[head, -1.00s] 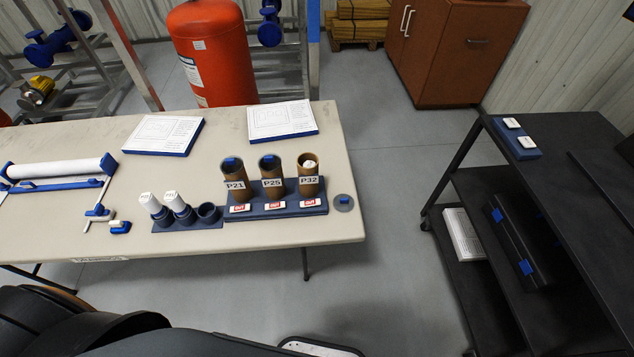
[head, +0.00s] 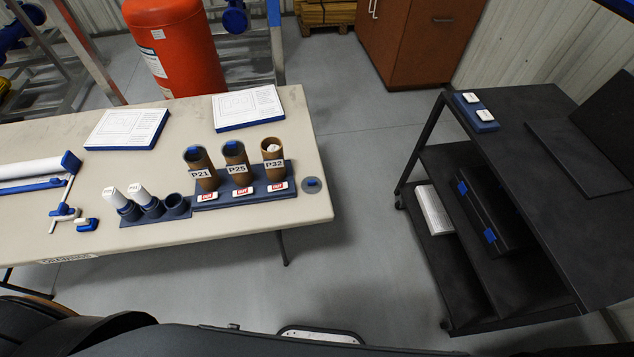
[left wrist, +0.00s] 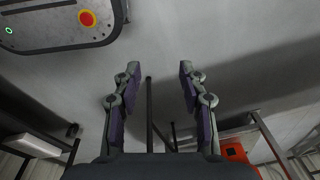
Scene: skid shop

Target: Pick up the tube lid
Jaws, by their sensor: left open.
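The tube lid looks to be the small grey disc with a blue grip (head: 312,185) lying flat near the right end of the table (head: 270,216). To its left, the brown tube P32 (head: 274,167) stands upright in a dark blue rack (head: 232,195), with white rolled paper showing in its open top. Tubes P25 (head: 236,173) and P21 (head: 201,175) beside it have dark tops with blue grips. My left gripper (left wrist: 160,68) is open and empty in the left wrist view, away from the lid. Neither gripper shows in the head view.
A smaller holder with white rolls (head: 147,206) stands left of the rack. Drawing boards (head: 248,107) lie behind. A black cart (head: 520,130) stands at the right, with clear floor (head: 350,190) between it and the table. A red tank (head: 176,50) is behind the table.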

